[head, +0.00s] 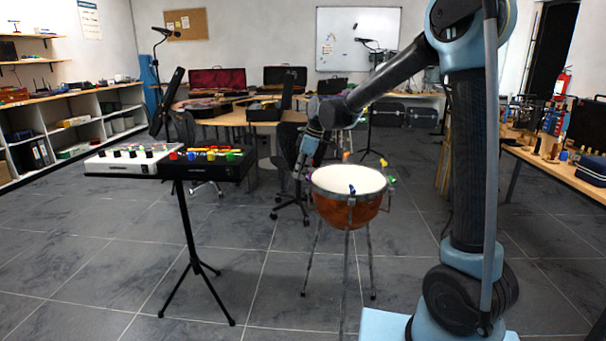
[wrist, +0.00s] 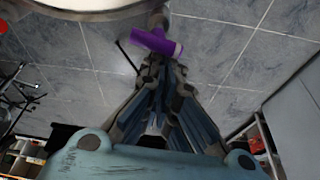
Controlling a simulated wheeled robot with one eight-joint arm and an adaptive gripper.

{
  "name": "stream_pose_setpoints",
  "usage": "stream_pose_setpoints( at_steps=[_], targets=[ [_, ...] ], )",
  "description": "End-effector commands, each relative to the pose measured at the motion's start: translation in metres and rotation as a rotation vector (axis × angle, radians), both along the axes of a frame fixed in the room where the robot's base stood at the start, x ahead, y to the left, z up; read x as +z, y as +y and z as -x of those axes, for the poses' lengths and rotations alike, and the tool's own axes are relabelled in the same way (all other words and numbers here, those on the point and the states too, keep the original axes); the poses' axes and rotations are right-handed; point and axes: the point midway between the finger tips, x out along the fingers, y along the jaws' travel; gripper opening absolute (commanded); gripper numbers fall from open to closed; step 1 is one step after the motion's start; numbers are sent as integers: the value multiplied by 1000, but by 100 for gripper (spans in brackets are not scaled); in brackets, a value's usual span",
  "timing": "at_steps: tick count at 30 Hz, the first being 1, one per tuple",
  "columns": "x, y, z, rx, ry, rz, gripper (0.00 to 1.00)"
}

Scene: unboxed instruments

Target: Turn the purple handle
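The purple handle (wrist: 155,42) is a T-shaped tuning handle at the rim of the copper kettle drum (head: 346,209). It shows small at the drum's left side in the head view (head: 309,170). My gripper (wrist: 164,62) is right at the handle in the wrist view, its two fingers drawn close together with their tips at the handle's near edge. The bar of the handle lies across in front of the tips. I see no clear sign of the handle between the fingers; whether they touch it is hidden. In the head view my gripper (head: 298,175) points down beside the drum's left rim.
Other coloured handles, such as a blue (head: 352,189), an orange (head: 346,156) and a green one (head: 391,178), stand around the drumhead. A stand with a white mixer (head: 130,158) and a black box (head: 207,165) is to the left. The floor around the drum is mostly clear.

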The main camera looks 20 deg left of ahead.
Motion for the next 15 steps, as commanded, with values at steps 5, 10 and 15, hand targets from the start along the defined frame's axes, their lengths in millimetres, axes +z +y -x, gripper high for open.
stream_pose_setpoints(
  at_steps=[5, 10, 15],
  targets=[
    [0, -2, 3, 14, 0, 0, 0],
    [0, -3, 6, 15, -1, 1, 0],
    [0, -4, 7, 14, 0, 1, 0]
  ],
)
